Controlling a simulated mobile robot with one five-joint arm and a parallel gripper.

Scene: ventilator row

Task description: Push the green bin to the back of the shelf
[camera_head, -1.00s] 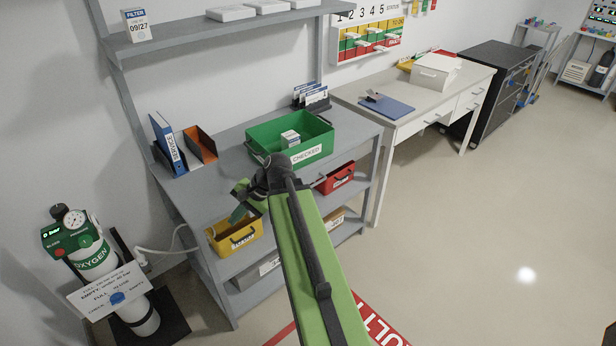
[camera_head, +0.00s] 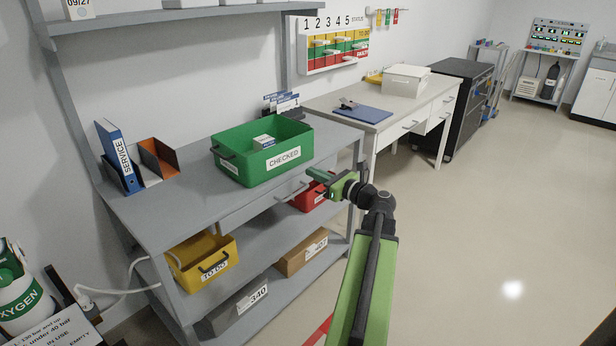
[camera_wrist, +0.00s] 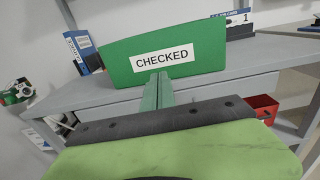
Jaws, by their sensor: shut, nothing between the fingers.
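The green bin (camera_head: 248,166) labelled CHECKED sits on the top surface of the grey shelf unit (camera_head: 190,203), with small white-and-blue boxes inside. Its front stands close to the shelf's front edge, with bare surface behind it. My gripper (camera_head: 312,181) is shut and empty, in front of the bin and to its right in the head view, over the red bin. In the wrist view the shut fingers (camera_wrist: 158,92) point at the green bin's front (camera_wrist: 180,48), just under its label. I cannot tell whether they touch it.
A blue SERVICE binder (camera_head: 118,158) and an orange-and-black file holder (camera_head: 156,160) stand left of the bin. A card rack (camera_head: 284,104) stands behind it. A yellow bin (camera_head: 202,262) and a red bin (camera_head: 308,197) sit lower. A desk (camera_head: 395,112) adjoins at right.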

